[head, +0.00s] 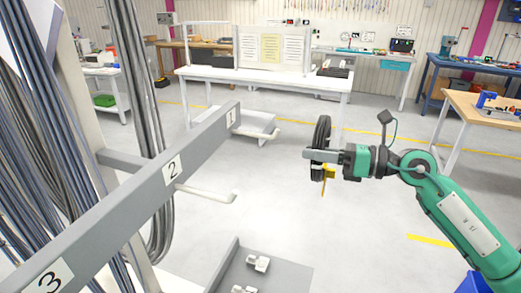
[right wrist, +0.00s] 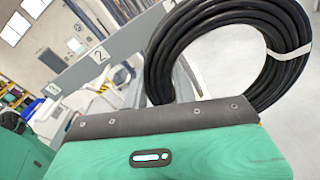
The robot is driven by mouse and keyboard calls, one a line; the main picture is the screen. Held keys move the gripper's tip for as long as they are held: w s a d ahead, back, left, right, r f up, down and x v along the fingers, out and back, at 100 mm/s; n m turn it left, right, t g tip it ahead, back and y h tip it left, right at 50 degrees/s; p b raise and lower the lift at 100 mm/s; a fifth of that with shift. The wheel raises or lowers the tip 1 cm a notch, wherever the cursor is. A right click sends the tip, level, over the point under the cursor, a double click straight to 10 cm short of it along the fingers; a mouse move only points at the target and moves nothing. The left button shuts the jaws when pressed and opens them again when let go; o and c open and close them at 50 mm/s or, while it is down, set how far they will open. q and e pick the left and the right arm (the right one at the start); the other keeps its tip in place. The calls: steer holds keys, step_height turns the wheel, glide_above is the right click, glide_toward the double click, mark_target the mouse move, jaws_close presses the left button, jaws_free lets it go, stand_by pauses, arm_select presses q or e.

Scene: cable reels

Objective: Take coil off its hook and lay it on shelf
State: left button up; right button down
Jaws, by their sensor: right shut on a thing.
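A black cable coil (head: 322,132) hangs upright, seen nearly edge-on in the head view, clear of the rail. My right gripper (head: 313,155) is shut on the coil. A yellow piece (head: 326,174) shows just below the gripper. In the right wrist view the coil (right wrist: 178,45) is a large black ring with a white band (right wrist: 290,53), beyond the green gripper body; the fingertips are hidden there. The hook at number 2 (head: 208,193) and the hook at number 1 (head: 262,134) are bare. My left gripper is not in view.
The grey numbered rail (head: 140,195) runs along the left, with blue and grey cables (head: 40,110) hanging beside it. A low grey tray (head: 285,275) holds small white fittings. A white table (head: 270,80) with boards stands behind. Open floor lies between rail and right arm.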

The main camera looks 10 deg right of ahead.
steer(key=g+h+p, duration=0.1)
steer(key=p, duration=0.2)
steer(key=d+g+h+p, duration=0.1)
steer(key=h+p, duration=0.1)
steer(key=p, duration=0.1)
steer(key=s+g+h+p, duration=0.1)
steer(key=p, duration=0.3)
steer(key=shift+d+r+h, duration=0.1)
steer(key=shift+d+h, duration=0.2)
steer(key=g+h+p, duration=0.1)
steer(key=d+g+h+p, duration=0.1)
steer(key=h, duration=0.1)
steer(key=s+g+h+p, duration=0.1)
steer(key=h+p, duration=0.1)
steer(key=shift+s+d+g, duration=0.1)
steer(key=shift+d+g, duration=0.25)
steer(key=shift+g, duration=0.05)
